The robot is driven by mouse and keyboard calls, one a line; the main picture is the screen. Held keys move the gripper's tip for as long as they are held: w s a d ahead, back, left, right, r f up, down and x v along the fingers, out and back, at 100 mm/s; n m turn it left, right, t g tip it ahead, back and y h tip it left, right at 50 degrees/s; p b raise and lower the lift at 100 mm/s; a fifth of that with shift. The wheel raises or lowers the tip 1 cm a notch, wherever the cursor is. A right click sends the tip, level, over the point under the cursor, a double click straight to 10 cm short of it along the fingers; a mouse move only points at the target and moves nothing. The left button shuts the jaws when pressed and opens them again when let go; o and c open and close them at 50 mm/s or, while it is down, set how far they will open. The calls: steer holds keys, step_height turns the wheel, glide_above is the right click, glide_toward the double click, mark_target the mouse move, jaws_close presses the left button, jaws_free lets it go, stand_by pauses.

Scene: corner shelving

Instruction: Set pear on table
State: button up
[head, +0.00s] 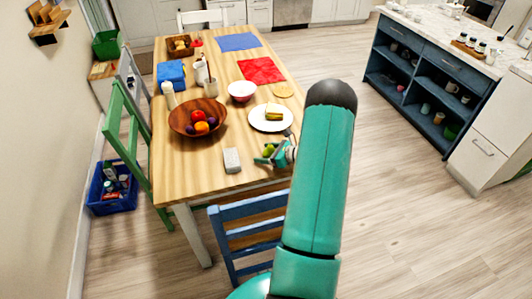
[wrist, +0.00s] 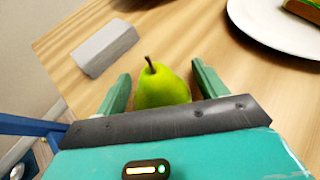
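The green pear (wrist: 162,88) is upright, stem up, between the two fingers of my gripper (wrist: 162,85) in the wrist view. The fingers are spread, with narrow gaps showing beside the pear. Its lower part is hidden behind the gripper body, so I cannot tell whether it touches the table. In the head view the pear (head: 268,150) is small, by my gripper (head: 275,155), at the near right edge of the wooden table (head: 200,165).
A grey block (head: 232,160) lies left of the pear. A white plate (head: 271,117) with food is behind it, and a wooden bowl of fruit (head: 184,122) is at the left. A blue chair (head: 245,225) stands at the near edge. Bare tabletop shows between these things.

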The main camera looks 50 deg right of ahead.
steer(key=shift+r, duration=0.1)
steer(key=shift+s+d+r, duration=0.1)
steer(key=shift+s+r, duration=0.05)
steer(key=v, duration=1.1)
steer(key=shift+s+r, duration=0.1)
steer(key=shift+s, duration=0.2)
